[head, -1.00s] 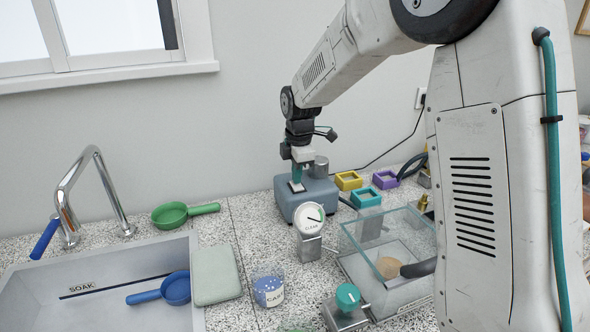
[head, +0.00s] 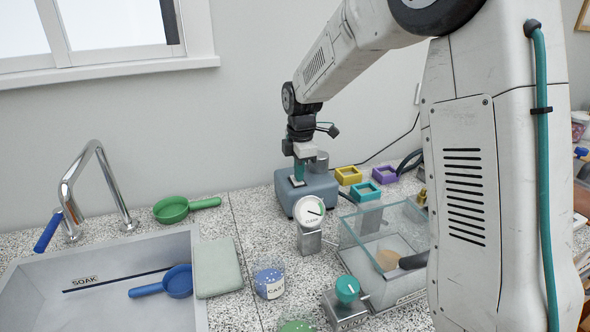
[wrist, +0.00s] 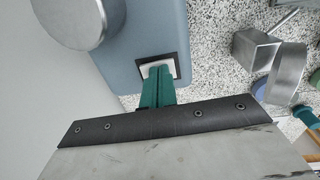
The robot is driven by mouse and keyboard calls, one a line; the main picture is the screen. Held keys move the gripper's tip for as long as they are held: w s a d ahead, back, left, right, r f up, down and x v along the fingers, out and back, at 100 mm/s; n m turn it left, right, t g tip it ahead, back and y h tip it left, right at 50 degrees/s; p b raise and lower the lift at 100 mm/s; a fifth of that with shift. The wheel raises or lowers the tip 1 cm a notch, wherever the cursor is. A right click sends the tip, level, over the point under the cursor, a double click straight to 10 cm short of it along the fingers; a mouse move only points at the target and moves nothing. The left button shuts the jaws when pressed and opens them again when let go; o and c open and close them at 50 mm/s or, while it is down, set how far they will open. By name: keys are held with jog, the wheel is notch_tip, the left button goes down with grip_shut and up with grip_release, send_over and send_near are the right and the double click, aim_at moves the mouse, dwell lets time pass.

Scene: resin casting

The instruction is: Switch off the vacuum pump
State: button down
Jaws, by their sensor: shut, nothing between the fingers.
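The vacuum pump (head: 317,191) is a blue-grey box with a metal cylinder on top, standing on the speckled counter against the back wall. In the wrist view its blue body (wrist: 150,25) fills the upper middle. A white rocker switch in a black frame (wrist: 166,68) sits on it. My gripper (head: 299,178) points down at the pump's top from above. Its teal fingers (wrist: 158,82) are shut and empty, with the tips over or on the switch. Whether they touch it, and which way the rocker is tipped, I cannot tell.
A dial gauge (head: 309,211) stands in front of the pump, with a clear glass chamber (head: 352,232) to its right. A teal-knobbed valve (head: 347,290) is nearer. Yellow (head: 348,175), teal and purple molds lie to the right. The sink (head: 110,250) is at left.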

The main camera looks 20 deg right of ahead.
jog(key=shift+s+a+r, duration=0.1)
notch_tip(320, 180, up, 8)
jog(key=shift+s, duration=0.3)
dwell(0.4)
